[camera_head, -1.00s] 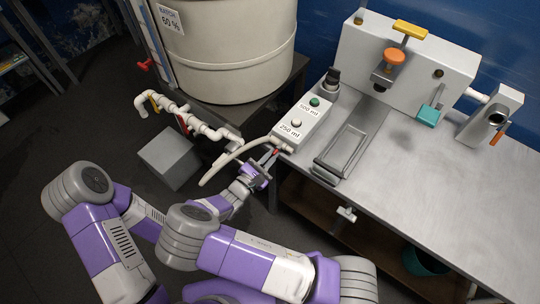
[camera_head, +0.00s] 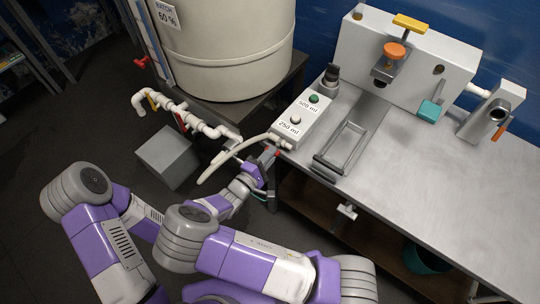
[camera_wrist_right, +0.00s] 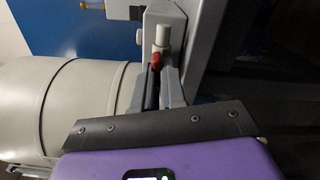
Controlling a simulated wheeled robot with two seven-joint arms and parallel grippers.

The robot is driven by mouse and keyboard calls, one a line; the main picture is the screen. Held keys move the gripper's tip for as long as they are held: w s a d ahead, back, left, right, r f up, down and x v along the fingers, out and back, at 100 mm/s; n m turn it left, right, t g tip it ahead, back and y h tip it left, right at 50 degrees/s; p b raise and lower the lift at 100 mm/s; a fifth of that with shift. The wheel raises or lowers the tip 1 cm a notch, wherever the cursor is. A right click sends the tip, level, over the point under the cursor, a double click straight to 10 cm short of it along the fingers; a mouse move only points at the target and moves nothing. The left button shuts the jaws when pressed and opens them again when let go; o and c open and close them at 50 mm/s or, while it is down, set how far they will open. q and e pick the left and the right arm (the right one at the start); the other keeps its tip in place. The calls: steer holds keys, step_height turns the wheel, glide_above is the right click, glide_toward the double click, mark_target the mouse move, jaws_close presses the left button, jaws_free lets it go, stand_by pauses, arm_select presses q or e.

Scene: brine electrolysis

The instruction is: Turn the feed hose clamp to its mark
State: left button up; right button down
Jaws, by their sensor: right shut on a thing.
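The feed hose clamp is a small red piece (camera_head: 277,153) at the hose end, beside the grey dosing box (camera_head: 292,128). It also shows red in the right wrist view (camera_wrist_right: 156,59), just under a white hose fitting (camera_wrist_right: 163,36). My right gripper (camera_head: 272,160) is at the bench's left corner, shut on the clamp; in the wrist view its fingers (camera_wrist_right: 157,78) close around the red piece and hide part of it. Any mark on the clamp is too small to make out. My left gripper is not in view.
A pale hose (camera_head: 225,162) curves left from the box. White pipework with valves (camera_head: 190,119) and a grey block (camera_head: 168,155) lie left of it. The large tank (camera_head: 225,60) stands behind. The steel bench (camera_head: 430,190) is mostly clear at right.

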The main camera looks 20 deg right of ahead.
steer(key=shift+f+m, duration=0.1)
steer(key=shift+m, duration=0.8)
steer(key=c, duration=1.2)
jaws_free()
steer(key=p+v, duration=0.1)
steer(key=v, duration=0.6)
steer(key=shift+s+a, duration=0.2)
steer(key=shift+a, duration=0.05)
